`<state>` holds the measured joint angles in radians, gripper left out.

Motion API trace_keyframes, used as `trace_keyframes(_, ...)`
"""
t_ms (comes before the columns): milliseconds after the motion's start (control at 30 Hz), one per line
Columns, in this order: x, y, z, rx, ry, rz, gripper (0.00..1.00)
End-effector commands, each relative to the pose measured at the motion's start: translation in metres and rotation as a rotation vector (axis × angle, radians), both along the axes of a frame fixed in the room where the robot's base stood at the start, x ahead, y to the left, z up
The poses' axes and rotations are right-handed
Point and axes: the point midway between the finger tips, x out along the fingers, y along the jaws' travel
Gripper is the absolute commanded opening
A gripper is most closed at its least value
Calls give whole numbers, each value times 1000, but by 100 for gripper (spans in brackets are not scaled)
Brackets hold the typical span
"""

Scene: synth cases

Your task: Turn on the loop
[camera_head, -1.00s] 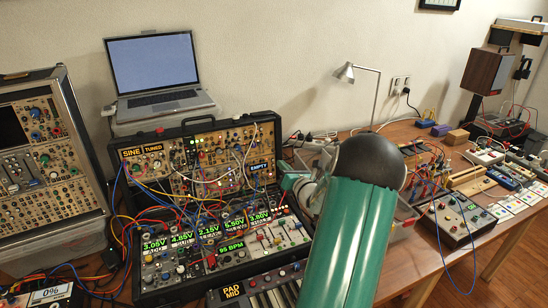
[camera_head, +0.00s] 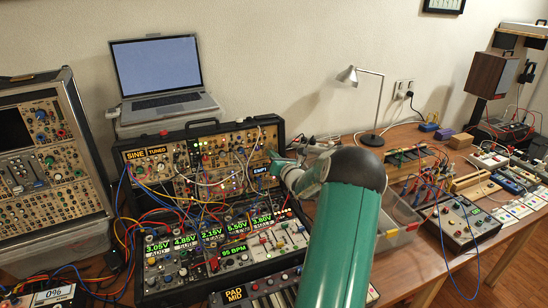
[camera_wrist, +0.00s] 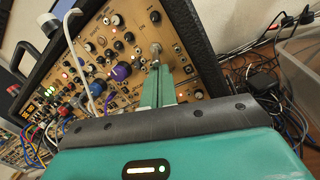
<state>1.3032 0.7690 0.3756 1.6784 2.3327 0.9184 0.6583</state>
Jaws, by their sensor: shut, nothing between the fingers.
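The modular synth case (camera_head: 205,165) stands open on the table, with tan panels full of knobs, jacks and cables. My gripper (camera_head: 274,158) is at the right end of its upper row, fingers pointing at the panel. In the wrist view the two green fingers of my gripper (camera_wrist: 157,75) are shut together with nothing between them. Their tips are just below a silver toggle-like control (camera_wrist: 155,48) on the tan panel (camera_wrist: 128,45); I cannot tell whether they touch it. No loop label is readable. My fingers hide part of the panel.
A laptop (camera_head: 158,75) stands behind the case. A lamp (camera_head: 374,110) and a clear plastic bin (camera_head: 398,228) are to the right. A white cable (camera_wrist: 70,40) crosses the panel left of my fingers. Further electronics (camera_head: 460,220) fill the right of the table.

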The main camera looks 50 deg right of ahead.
Motion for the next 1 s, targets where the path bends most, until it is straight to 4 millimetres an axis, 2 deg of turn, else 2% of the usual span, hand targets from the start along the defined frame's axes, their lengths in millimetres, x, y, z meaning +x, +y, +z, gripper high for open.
trace_keyframes(1000,-3,2,7,74,129,1,0)
